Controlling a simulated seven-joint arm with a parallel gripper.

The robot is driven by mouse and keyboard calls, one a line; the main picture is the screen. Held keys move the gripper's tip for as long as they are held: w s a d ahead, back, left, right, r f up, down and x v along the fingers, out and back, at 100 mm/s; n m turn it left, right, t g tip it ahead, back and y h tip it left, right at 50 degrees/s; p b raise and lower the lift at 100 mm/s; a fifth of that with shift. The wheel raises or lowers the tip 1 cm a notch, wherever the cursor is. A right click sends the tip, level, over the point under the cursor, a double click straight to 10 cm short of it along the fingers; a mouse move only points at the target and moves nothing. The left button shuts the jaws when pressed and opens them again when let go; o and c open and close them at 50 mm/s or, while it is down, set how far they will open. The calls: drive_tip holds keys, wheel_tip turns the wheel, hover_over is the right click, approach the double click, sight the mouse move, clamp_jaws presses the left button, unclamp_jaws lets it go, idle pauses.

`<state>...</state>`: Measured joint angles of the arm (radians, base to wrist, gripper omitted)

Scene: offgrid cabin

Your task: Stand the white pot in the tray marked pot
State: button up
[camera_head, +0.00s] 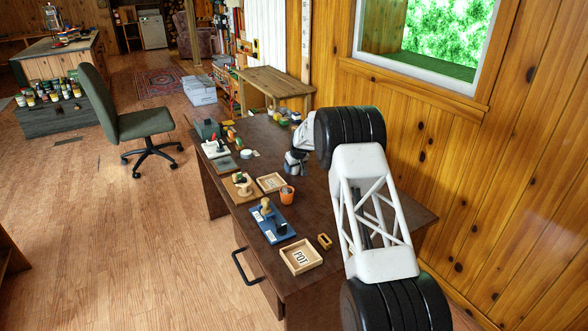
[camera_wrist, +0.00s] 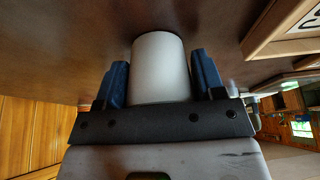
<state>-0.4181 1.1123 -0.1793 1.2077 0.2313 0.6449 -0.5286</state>
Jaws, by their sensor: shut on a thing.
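The white pot (camera_wrist: 160,62), a plain white cylinder, is between the blue fingers of my gripper (camera_wrist: 160,82) in the wrist view. The gripper is shut on it, low over the brown desk; I cannot tell whether the pot touches the desktop. In the head view my gripper (camera_head: 295,165) is over the middle of the desk, and the pot is hard to make out there. The tray marked POT (camera_head: 283,262), a shallow wooden tray with a white label, lies at the desk's near end. It looks empty, and the gripper is well beyond it.
A blue board (camera_head: 265,232) with a wooden-handled stamp, an orange cup (camera_head: 287,194), another shallow tray (camera_head: 262,187) and a small wooden block (camera_head: 324,241) lie between gripper and POT tray. More clutter stands at the far end. A wood wall (camera_head: 450,170) rises on the right.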

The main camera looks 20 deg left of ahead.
drive_tip(key=shift+r, duration=0.1)
drive_tip(key=shift+r, duration=4.9)
drive_tip(key=shift+s, duration=0.15)
drive_tip(key=shift+s+f+m, duration=0.1)
drive_tip(key=shift+s+m, duration=0.4)
drive_tip(key=shift+s, duration=0.45)
drive_tip(key=s+d+f+m+g+h, duration=0.1)
drive_tip(key=s+d+m, duration=0.7)
drive_tip(key=s, duration=1.2)
drive_tip(key=s+d+f+m+g+h, duration=0.1)
drive_tip(key=s+d+m+h, duration=0.3)
drive_tip(key=s, duration=1.6)
drive_tip(key=s+d+f+m+g+h, duration=0.1)
drive_tip(key=s+d+f+m+h, duration=0.1)
drive_tip(key=s+d+m, duration=0.9)
drive_tip(key=s+m, duration=0.3)
drive_tip(key=s, duration=0.6)
drive_tip(key=shift+d+h, duration=0.4)
